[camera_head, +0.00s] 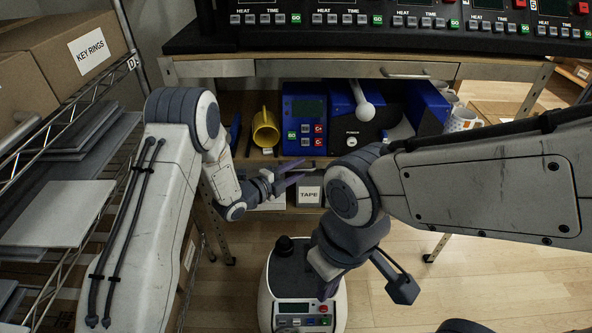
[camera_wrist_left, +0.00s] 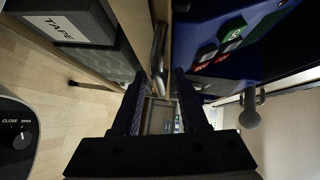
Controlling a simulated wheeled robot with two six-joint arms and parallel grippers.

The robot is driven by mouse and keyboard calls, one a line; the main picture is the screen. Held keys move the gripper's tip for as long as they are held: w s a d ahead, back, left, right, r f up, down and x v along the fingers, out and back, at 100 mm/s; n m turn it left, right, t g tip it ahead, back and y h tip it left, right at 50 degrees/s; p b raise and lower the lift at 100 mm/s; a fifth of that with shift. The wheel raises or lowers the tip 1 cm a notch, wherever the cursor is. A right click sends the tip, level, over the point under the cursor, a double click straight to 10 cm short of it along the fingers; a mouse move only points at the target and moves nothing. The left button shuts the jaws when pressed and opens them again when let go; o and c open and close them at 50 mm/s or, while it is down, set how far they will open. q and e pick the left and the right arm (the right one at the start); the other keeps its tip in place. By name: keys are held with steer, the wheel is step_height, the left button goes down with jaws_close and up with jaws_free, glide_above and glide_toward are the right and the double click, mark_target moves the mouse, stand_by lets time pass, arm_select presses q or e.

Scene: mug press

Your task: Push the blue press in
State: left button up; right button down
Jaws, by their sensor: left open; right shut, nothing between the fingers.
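The blue press (camera_head: 305,108) stands on the shelf under the workbench, with a small screen and buttons on its left part. Its right part carries a white-knobbed lever (camera_head: 363,111). In the left wrist view, the blue press (camera_wrist_left: 228,48) fills the upper right, turned on its side, and the white knob (camera_wrist_left: 250,119) is at the right. My left gripper (camera_head: 300,174) is open and empty, in front of and slightly below the press, apart from it.
A box labelled TAPE (camera_head: 309,193) is below the shelf. A white floor unit (camera_head: 304,296) stands in front. A wire rack (camera_head: 75,170) lines the left.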

arm_select(q)
jaws_close()
stand_by(1.3)
